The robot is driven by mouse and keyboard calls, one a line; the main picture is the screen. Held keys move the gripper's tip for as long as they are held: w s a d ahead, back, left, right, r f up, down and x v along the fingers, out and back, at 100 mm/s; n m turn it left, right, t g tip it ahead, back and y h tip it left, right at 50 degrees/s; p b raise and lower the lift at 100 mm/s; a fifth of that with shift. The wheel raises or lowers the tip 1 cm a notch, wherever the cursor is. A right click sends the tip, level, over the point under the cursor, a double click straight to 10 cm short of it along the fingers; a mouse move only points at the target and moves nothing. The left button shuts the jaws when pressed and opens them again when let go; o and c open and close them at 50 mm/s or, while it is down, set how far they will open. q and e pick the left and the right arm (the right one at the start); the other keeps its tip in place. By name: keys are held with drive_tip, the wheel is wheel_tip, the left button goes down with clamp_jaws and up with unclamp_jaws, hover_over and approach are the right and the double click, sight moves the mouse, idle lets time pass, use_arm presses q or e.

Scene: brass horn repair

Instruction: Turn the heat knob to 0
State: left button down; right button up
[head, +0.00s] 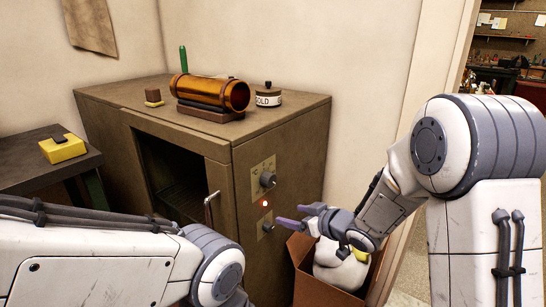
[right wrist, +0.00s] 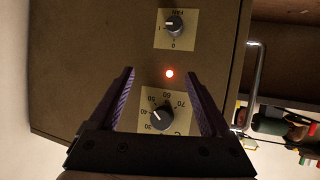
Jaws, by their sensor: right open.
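The heat knob (head: 267,180) is a dark knob on the upper pale plate on the brown oven's side. In the right wrist view the heat knob (right wrist: 163,117) sits on a dial numbered about 30 to 70, apparently pointing toward its low numbers. The lower knob (head: 267,227) is marked FAN, 0 and 1 in the wrist view (right wrist: 174,25). A red light (head: 264,203) glows between them. My right gripper (head: 287,215) is open and empty beside the panel. In the wrist view its fingers (right wrist: 161,71) stand either side of the heat dial; contact cannot be told. My left gripper is out of view.
The oven (head: 285,135) has a dark open front with a metal handle (head: 211,199). A cardboard box (head: 305,267) with white contents stands below my right gripper. A yellow block (head: 62,150) lies at left.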

sight(273, 181)
drive_tip(key=d+r+y+p, duration=0.3)
drive_tip(key=r+y+p, duration=0.1)
drive_tip(key=r+y, duration=0.3)
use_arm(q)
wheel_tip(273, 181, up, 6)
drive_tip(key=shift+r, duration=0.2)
use_arm(e)
drive_tip(key=shift+n, duration=0.4)
drive_tip(key=x, duration=0.9)
drive_tip(key=shift+s+a, duration=0.1)
drive_tip(key=shift+a, duration=0.15)
